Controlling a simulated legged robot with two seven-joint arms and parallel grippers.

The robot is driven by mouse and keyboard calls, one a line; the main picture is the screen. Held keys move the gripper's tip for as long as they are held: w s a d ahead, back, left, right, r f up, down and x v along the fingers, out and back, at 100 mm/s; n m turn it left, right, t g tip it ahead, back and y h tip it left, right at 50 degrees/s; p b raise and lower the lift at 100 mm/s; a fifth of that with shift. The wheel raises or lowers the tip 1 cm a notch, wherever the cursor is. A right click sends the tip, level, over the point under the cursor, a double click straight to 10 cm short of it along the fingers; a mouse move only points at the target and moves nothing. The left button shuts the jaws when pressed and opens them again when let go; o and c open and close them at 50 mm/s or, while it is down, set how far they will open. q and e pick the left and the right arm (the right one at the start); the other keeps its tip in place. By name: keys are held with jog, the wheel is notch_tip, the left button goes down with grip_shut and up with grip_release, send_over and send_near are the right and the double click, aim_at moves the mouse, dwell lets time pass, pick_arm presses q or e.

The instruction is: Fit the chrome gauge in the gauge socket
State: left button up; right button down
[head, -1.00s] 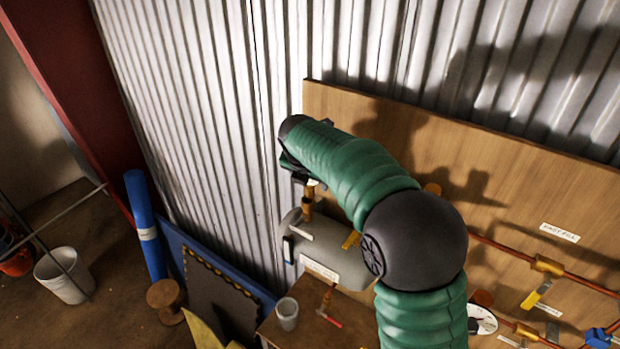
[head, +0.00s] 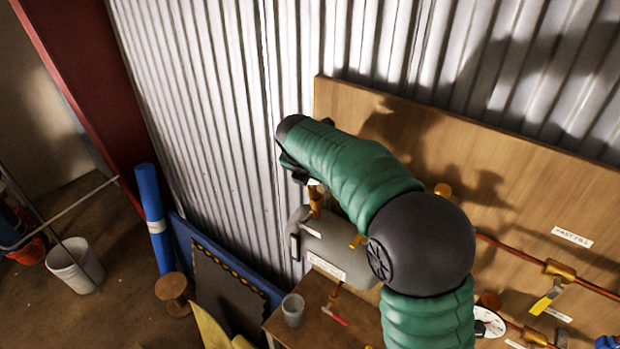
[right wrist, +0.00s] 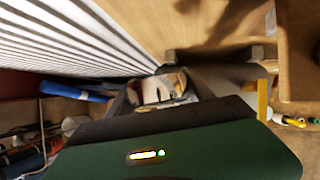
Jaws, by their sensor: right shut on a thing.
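My right gripper (head: 298,172) points down over the grey tank at the left end of the wooden board. It is shut on a small pale, shiny thing, which I take to be the chrome gauge (right wrist: 152,90); the fingers and wrist hide most of it. A sliver of it shows under the gripper in the head view (head: 314,183). Just below stands an upright brass fitting (head: 316,202) on the tank, likely the gauge socket. I cannot tell whether the gauge touches it. My left gripper is not in view.
The grey tank (head: 340,240) bears a white label. A white-dialled gauge (head: 490,322), copper pipes and yellow-handled valves sit on the board (head: 470,150) to the right. Corrugated wall stands behind.

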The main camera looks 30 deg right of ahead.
jog(key=shift+d, duration=0.3)
jog(key=shift+r+p, duration=0.1)
jog(key=shift+p, duration=0.5)
jog(key=shift+d, duration=0.15)
jog(key=shift+d+f, duration=0.2)
jog(key=shift+f, duration=0.3)
jog(key=shift+a+f+b, duration=0.2)
jog(key=shift+f+b, duration=0.15)
jog(key=shift+b, duration=0.05)
jog(key=shift+s, duration=0.1)
